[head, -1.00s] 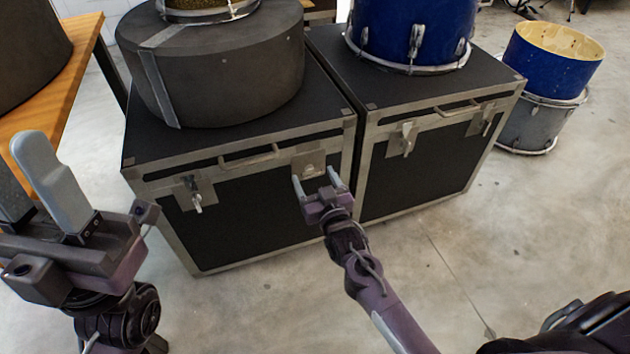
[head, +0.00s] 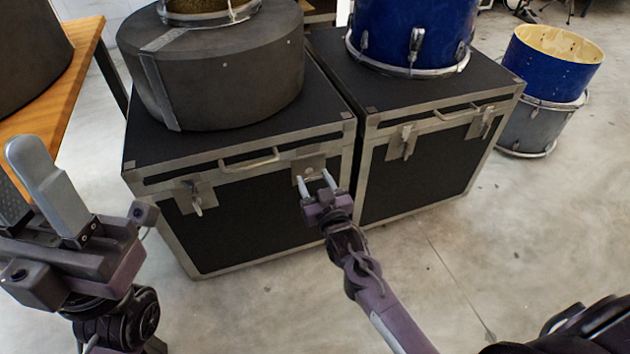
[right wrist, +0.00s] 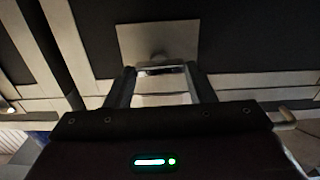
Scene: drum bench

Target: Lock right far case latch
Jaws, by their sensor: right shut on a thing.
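The left black case (head: 250,215) has a left latch (head: 194,198) hanging on its front and a right latch plate (head: 309,164) near its right corner. My right gripper (head: 317,184) is at that right latch, its two fingers closed in on the latch piece. In the right wrist view the fingers (right wrist: 160,78) stand on either side of the latch, below its pale plate (right wrist: 158,44). The latch's own position is mostly hidden. The right black case (head: 415,185) has two latches, left (head: 404,143) and right (head: 486,120). My left gripper (head: 32,190) is open and empty at the left.
A grey round drum case (head: 225,85) sits on the left case, and a blue drum (head: 400,30) on the right one. More drums (head: 545,85) are stacked at the right. A wooden table (head: 75,75) stands at the left. The concrete floor in front is clear.

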